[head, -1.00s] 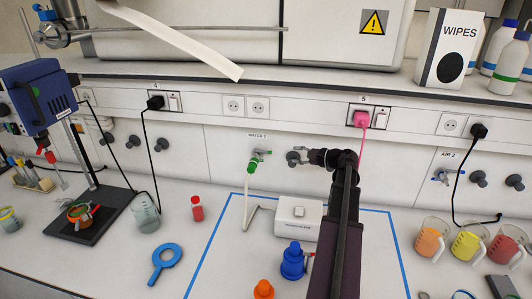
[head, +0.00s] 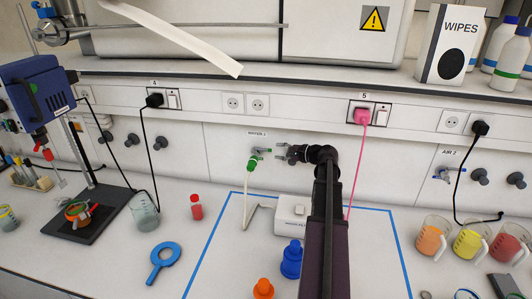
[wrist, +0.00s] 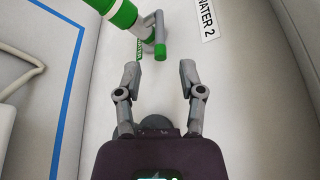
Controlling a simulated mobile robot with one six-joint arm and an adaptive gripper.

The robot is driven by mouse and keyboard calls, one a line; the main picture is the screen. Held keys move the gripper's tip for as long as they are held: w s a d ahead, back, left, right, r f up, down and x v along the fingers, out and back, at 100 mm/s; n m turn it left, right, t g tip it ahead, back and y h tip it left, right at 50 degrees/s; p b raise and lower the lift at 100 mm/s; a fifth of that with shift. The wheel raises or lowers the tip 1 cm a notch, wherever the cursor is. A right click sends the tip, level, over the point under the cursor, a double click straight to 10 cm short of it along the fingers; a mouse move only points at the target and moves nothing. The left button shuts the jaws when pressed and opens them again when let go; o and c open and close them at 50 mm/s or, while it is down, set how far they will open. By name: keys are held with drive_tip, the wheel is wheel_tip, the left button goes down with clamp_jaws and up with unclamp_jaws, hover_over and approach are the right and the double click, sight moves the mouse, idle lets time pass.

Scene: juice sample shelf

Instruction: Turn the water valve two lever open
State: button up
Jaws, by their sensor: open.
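The water valve (head: 254,159) sits on the back wall panel in the head view, with a green-and-white body. In the wrist view the valve body (wrist: 123,14) is at the top, and its lever (wrist: 160,33) is a grey bar with a green tip beside it. A WATER 2 label (wrist: 207,18) is on the wall to the right of it. My gripper (head: 284,152) is to the right of the valve in the head view. In the wrist view my gripper (wrist: 160,68) is open and empty, with the lever's green tip just ahead of the gap between the fingertips.
A pale hose (head: 246,203) hangs from the valve to the bench. A white box (head: 292,213), a blue bottle (head: 291,260) and an orange-capped item (head: 263,289) stand below, inside a blue taped outline (head: 213,240). A pink cable (head: 355,165) hangs right of my arm.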

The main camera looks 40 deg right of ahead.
sight(269, 150)
drive_tip(key=shift+b+x, duration=0.6)
drive_tip(key=shift+x, duration=2.75)
clamp_jaws()
